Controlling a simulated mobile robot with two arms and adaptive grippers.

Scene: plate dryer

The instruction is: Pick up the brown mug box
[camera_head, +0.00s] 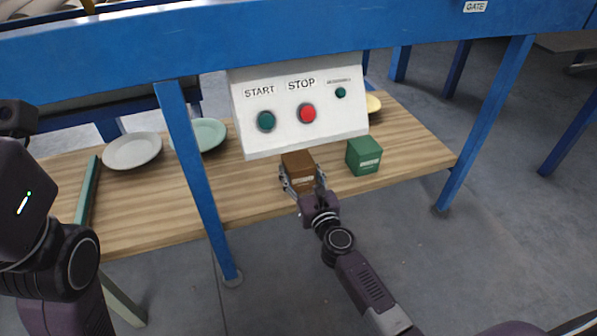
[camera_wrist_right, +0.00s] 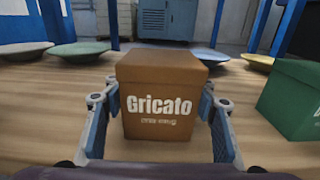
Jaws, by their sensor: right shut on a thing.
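The brown mug box (camera_head: 298,164) sits upright on the wooden table, below the white control panel. In the right wrist view the brown box (camera_wrist_right: 160,95) shows a white "Gricato" label on its front. My right gripper (camera_head: 302,182) has its fingers on either side of the box and is shut on it. In the right wrist view the fingers (camera_wrist_right: 162,115) flank the box at left and right. The box looks level; whether its base touches the table is hard to tell. My left arm shows at the left edge; its gripper cannot be made out.
A green box (camera_head: 363,156) stands right of the brown box. The control panel (camera_head: 299,110) hangs close above, on the blue frame (camera_head: 196,170). A white plate (camera_head: 132,151), a pale green plate (camera_head: 205,134) and a yellow plate (camera_head: 373,104) lie on the wooden table (camera_head: 140,205).

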